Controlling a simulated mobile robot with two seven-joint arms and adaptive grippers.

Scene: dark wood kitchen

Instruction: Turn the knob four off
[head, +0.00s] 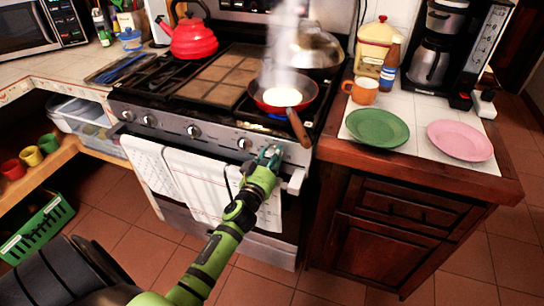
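The stove's front panel (170,127) carries a row of pale round knobs. One knob (244,143) shows just left of my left gripper (269,154); others stand further left, including a knob (193,131) near the middle. Whether the fingers are apart or closed on something is unclear. A blue flame (279,116) burns under a red pan (257,97) at the front right. My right gripper is out of view.
The pan's wooden handle (299,128) juts over the front edge, close above my gripper. White towels (195,185) hang on the oven handle below. A red kettle (192,40) stands at the back left. Plates and a cup occupy the right counter.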

